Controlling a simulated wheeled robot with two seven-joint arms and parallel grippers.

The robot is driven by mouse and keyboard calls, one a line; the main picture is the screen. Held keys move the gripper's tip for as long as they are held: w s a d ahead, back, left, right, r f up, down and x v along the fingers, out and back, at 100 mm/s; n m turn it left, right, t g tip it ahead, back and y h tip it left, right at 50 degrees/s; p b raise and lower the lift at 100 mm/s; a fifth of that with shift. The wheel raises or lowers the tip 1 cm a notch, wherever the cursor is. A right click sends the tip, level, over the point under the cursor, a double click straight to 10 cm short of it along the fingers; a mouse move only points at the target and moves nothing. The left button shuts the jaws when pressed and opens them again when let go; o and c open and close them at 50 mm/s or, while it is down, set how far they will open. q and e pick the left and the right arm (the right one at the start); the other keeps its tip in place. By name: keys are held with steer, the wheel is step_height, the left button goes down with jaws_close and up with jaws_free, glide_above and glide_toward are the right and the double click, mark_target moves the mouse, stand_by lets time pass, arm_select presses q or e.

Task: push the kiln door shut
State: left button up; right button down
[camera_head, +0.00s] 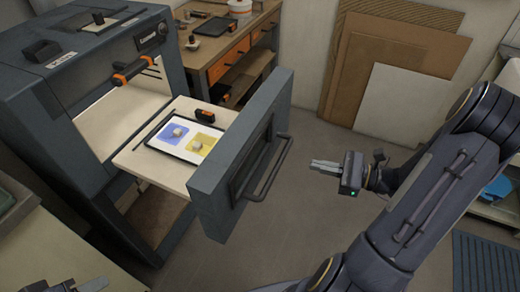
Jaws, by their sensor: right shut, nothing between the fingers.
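The kiln (52,125) is a dark grey box at the left. Its door (236,160) is a thick grey panel with a bar handle (268,168), standing well out from the kiln on a pulled-out pale shelf (160,168). A glass panel (186,138) with blue and yellow areas lies on the shelf. My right gripper (314,165) is shut and empty, to the right of the handle and apart from it, its fingers pointing left toward the door. My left gripper (82,286) shows only in part at the bottom left edge; its jaws are unclear.
A small black and orange block (205,115) and a thin dark rod (156,128) also lie on the shelf. A wooden workbench (222,50) stands behind. Boards (398,100) lean on the back wall. The floor (300,215) right of the door is clear.

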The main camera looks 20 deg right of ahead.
mark_target(266, 147)
steer(key=w+a+p, duration=0.1)
steer(key=w+a, duration=0.1)
steer(key=w, duration=0.1)
steer(key=w+a+f+m+t+p, duration=0.1)
steer(key=w+a, duration=0.1)
steer(key=w, duration=0.2)
steer(key=w+a+m+h+p, duration=0.1)
steer(key=w+a, duration=0.2)
steer(key=w, duration=0.1)
steer(key=shift+a+f+t, duration=0.1)
steer(key=shift+f+t, duration=0.2)
steer(key=shift+t, duration=0.1)
arm_select(q)
steer(key=r, duration=0.2)
steer(key=shift+s+a+r, duration=0.1)
steer(key=shift+a+r, duration=0.1)
steer(key=shift+r, duration=0.15)
arm_select(e)
steer(key=shift+w, duration=0.1)
